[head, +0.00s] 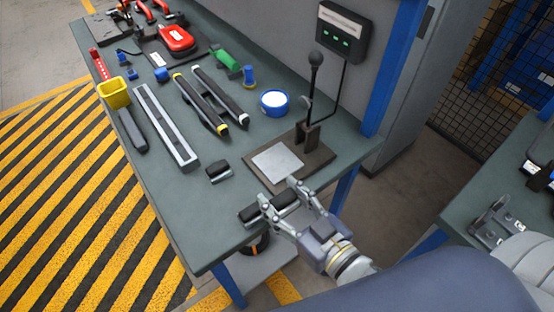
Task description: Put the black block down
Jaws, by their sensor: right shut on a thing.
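My right gripper (279,194) reaches in from the lower right over the near end of the grey-green table (205,225). It is shut on a black block (250,214), whose left end sticks out past the fingers. The block is level and low at the table top; I cannot tell whether it touches. A similar small black block with a grey lower part (219,171) stands on the table, apart, up and left of the gripper. My left gripper is not in view.
A dark plate with a pale square pad (278,161) and an upright black-knobbed lever (315,65) stands just beyond the gripper. A blue-white round tin (274,103), black bars (200,103) and a long grey rail (165,128) lie farther back. The table's near left corner is clear.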

